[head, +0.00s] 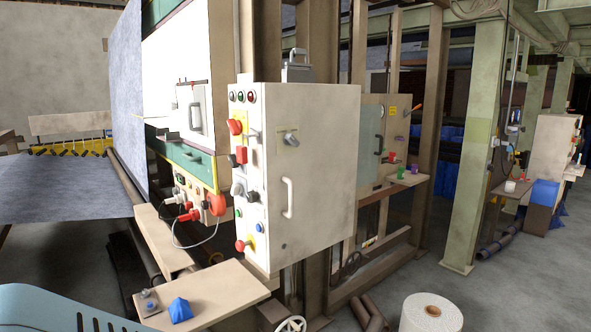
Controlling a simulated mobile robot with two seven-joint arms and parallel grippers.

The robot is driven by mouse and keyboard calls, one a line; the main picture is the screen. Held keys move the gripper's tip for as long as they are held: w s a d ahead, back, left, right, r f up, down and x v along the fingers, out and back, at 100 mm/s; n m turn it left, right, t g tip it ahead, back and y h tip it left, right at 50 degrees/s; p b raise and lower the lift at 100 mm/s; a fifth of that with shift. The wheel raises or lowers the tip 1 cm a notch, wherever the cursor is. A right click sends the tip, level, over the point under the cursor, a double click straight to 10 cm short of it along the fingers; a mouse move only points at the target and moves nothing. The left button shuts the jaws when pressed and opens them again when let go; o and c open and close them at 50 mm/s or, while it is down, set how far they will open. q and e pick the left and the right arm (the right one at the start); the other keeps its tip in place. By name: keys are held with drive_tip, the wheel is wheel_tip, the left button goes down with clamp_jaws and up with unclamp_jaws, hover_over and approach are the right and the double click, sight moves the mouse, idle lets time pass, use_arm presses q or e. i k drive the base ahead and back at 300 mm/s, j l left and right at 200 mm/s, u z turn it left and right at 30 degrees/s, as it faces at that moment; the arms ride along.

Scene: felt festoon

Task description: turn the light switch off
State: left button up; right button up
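A pale control cabinet (325,200) stands in the middle of the head view, its narrow left side full of controls. A grey knob or switch (290,138) sits on a small plate high on its door. On the narrow side are a red knob (235,127), a red block-shaped control (241,155), a grey rotary knob (238,189) and a lower red knob (242,246). I cannot tell which control, if any, is the light switch, nor its position. Neither of my grippers is in view.
A wooden shelf (215,290) with a blue block (180,310) juts out below the cabinet. Red plugs and a cable (175,235) hang left of it. A white roll (430,313) stands on the floor. Open floor (520,285) lies to the right.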

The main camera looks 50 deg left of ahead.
sight(236, 190)
drive_tip(key=k+j, duration=0.1)
drive_tip(key=j, duration=1.55)
drive_tip(key=k+j, duration=0.15)
drive_tip(key=j, duration=1.5)
drive_tip(key=k+j, duration=0.15)
drive_tip(key=j, duration=1.55)
drive_tip(key=k, duration=0.05)
